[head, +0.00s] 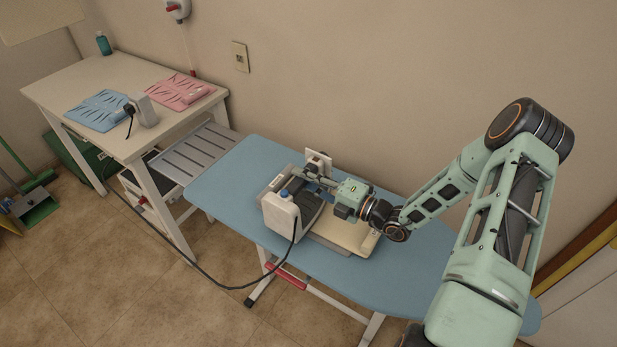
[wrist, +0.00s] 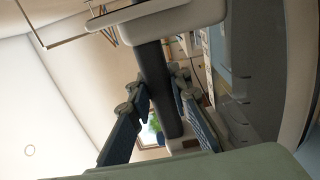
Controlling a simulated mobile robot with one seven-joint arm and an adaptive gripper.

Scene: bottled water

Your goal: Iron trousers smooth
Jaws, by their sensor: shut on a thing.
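A bulky white and dark iron (head: 282,216) is on the blue ironing board (head: 235,180), with a black cord running from it. A flat beige piece (head: 345,234), apparently the trousers, lies on the board beside and partly under the iron; my arm and the iron hide much of it, so its creases cannot be judged. My gripper (head: 318,184) is at the iron's upper side, shut on its handle. In the wrist view the two dark blue fingers (wrist: 162,118) stand either side of the dark handle bar (wrist: 156,80). The iron's underside is hidden.
A grey slatted rack (head: 195,150) joins the board's left end. The cord (head: 240,287) hangs over the board's front edge.

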